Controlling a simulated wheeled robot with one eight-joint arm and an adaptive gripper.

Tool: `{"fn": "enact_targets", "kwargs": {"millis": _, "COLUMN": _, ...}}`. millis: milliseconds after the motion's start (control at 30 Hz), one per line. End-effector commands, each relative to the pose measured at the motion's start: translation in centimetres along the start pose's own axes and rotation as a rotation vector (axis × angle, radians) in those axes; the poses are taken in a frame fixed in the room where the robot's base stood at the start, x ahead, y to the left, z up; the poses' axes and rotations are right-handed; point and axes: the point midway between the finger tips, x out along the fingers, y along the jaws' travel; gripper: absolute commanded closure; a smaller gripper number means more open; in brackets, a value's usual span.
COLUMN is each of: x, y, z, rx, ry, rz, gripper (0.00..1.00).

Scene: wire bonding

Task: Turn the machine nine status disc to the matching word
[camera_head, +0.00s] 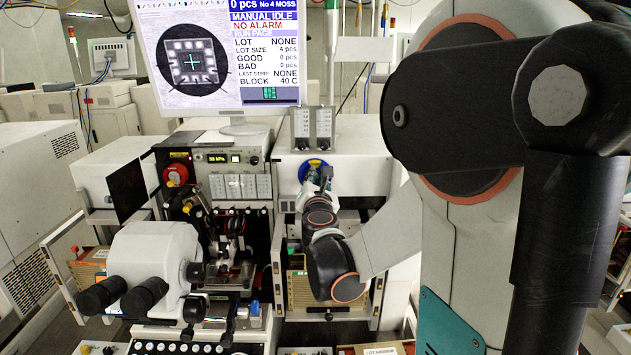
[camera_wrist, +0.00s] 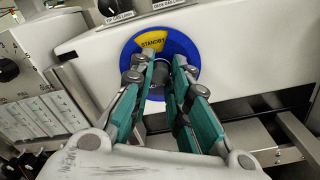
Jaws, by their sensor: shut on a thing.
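The status disc (camera_wrist: 196,52) is a round blue disc on the white front of the machine. A yellow sector at its top reads STANDBY in the wrist view. In the head view the disc (camera_head: 306,167) shows partly above my gripper (camera_head: 318,183). In the wrist view my gripper (camera_wrist: 160,75) has its two green-padded fingers at the disc, shut on the dark knob (camera_wrist: 157,74) at its middle. The fingers hide the disc's lower part. The monitor (camera_head: 220,60) reads MANUAL IDLE and NO ALARM.
Two small dial boxes (camera_head: 312,128) stand on the machine top above the disc. A microscope (camera_head: 150,270) and a panel with a red button (camera_head: 176,174) are to the left. In the wrist view, metal rails (camera_wrist: 298,135) lie at the lower right.

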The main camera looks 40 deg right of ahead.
Motion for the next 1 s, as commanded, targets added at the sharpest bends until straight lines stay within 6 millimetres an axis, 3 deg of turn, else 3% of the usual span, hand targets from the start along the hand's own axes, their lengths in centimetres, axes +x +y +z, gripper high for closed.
{"fn": "enact_targets", "kwargs": {"millis": 467, "x": -0.15, "y": -0.09, "z": -0.13, "rx": -0.009, "ry": 0.001, "rz": 0.0, "gripper": 1.0}}
{"fn": "enact_targets", "kwargs": {"millis": 500, "x": -0.15, "y": -0.09, "z": -0.13, "rx": -0.009, "ry": 0.001, "rz": 0.0, "gripper": 0.75}}
{"fn": "enact_targets", "kwargs": {"millis": 567, "x": -0.13, "y": -0.08, "z": -0.12, "rx": -0.009, "ry": 0.001, "rz": 0.0, "gripper": 0.62}}
{"fn": "enact_targets", "kwargs": {"millis": 1000, "x": -0.9, "y": 0.0, "z": -0.04, "rx": -0.009, "ry": 0.001, "rz": 0.0, "gripper": 0.62}}
